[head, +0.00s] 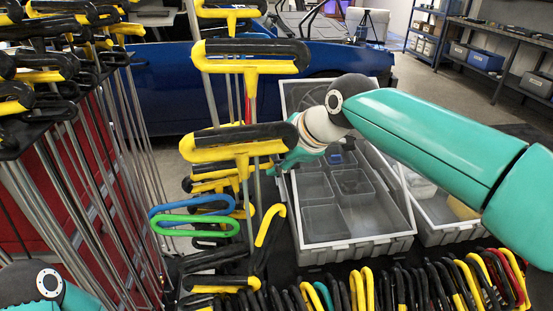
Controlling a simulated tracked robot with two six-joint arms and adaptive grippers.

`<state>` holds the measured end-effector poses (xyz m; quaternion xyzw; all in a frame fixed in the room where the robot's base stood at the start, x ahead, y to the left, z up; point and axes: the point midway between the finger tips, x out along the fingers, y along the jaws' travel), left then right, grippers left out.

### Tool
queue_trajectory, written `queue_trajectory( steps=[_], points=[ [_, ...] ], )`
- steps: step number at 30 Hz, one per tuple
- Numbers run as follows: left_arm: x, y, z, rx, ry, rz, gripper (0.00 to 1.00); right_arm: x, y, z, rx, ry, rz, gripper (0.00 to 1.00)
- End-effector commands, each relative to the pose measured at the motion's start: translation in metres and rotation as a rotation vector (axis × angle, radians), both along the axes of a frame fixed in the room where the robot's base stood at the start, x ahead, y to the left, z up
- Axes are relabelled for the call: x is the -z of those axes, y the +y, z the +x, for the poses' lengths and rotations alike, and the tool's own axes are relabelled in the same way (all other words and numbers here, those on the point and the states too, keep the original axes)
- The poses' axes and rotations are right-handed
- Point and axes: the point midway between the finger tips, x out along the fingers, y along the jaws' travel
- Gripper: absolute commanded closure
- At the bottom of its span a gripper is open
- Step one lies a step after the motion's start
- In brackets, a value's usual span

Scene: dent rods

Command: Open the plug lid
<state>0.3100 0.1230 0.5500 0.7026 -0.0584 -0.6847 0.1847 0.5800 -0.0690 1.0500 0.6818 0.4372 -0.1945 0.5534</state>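A grey compartment box (340,248) stands in the middle. Its inner bins show from above, one with a small blue item (336,158). A pale, see-through lid (297,97) with a grey frame stands raised at the back of this box. I take it for the plug lid, but no label shows. My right arm reaches in from the right over the box. My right gripper (283,163) is at the box's left edge, below the lid, partly hidden by yellow-and-black handles. Its fingertips are not clear, and I cannot tell whether it touches the lid. Only a joint of my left arm shows at bottom left.
Tall rods with yellow-and-black handles (240,141) stand close in front of my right gripper. A rack of rods (60,150) fills the left. A row of handles (400,285) lines the front. A second grey box (445,232) stands at right. A blue car (165,85) is behind.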

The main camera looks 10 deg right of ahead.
Motion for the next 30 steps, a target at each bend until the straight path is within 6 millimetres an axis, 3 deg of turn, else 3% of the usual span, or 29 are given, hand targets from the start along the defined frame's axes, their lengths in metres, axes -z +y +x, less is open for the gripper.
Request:
queue_trajectory(
  steps=[13,30],
  points=[
    [0.000,0.000,0.000,0.000,0.000,0.000,0.60,-0.006,-0.003,-0.005,-0.001,0.002,0.000,0.62],
    [0.000,0.000,0.000,0.000,0.000,0.000,0.60,-0.080,-0.041,-0.058,0.000,0.001,0.000,0.62]
  ],
)
